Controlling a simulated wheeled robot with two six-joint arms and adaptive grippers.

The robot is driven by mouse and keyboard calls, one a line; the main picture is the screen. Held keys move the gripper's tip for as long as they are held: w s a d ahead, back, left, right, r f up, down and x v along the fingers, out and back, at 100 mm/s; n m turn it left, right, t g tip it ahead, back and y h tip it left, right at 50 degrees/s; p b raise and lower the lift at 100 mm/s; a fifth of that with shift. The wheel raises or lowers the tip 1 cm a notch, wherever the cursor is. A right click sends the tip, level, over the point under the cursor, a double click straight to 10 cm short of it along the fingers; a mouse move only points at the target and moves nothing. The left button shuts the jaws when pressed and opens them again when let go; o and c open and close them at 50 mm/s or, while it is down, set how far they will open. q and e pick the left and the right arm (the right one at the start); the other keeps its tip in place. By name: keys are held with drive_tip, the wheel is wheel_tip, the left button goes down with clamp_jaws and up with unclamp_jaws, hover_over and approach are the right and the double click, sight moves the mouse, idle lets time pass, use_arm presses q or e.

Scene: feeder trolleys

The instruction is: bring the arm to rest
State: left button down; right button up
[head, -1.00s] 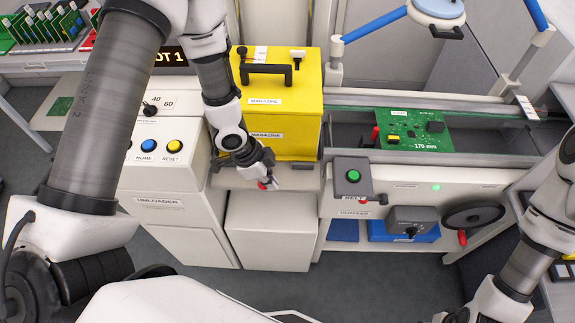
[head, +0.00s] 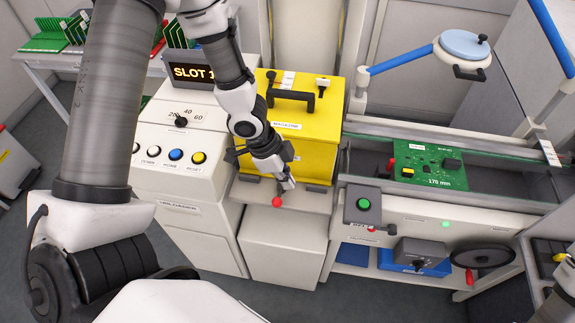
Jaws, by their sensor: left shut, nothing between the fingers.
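My left gripper (head: 287,184) is shut and empty. It hangs in front of the yellow magazine (head: 315,155), above the pale ledge at the magazine's foot. A red ball knob (head: 277,202) shows just below its fingertips; I cannot tell whether they touch it. My left arm comes down from the top left, over the unloader's display and control panel. My right gripper is not in view; only a bit of white arm shows at the bottom right.
The unloader (head: 190,215) with its buttons stands at left. A conveyor (head: 500,185) carrying a green circuit board (head: 430,166) runs right of the magazine. A green-button box (head: 363,203) and a handwheel (head: 483,250) stick out in front. A blue-armed lamp (head: 464,45) stands behind. Grey floor is open below.

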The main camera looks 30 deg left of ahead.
use_arm(q)
drive_tip(key=s+d+f+n+g+b, duration=0.1)
drive_tip(key=s+f+n+g+b, duration=0.15)
drive_tip(key=s+f+b, duration=0.6)
drive_tip(key=s+d+f+n+g+b, duration=0.2)
drive_tip(key=s+f+n+b, duration=0.15)
drive_tip(key=s+f, duration=0.95)
drive_tip(key=w+a+f+n+t+y+p, duration=0.1)
drive_tip(key=w+a+f+n+t+y, duration=0.2)
drive_tip(key=n, duration=0.4)
drive_tip(key=shift+w+a+f+n+y, duration=0.35)
drive_tip(key=shift+w+a+f, duration=0.35)
drive_tip(key=shift+w+f, duration=0.25)
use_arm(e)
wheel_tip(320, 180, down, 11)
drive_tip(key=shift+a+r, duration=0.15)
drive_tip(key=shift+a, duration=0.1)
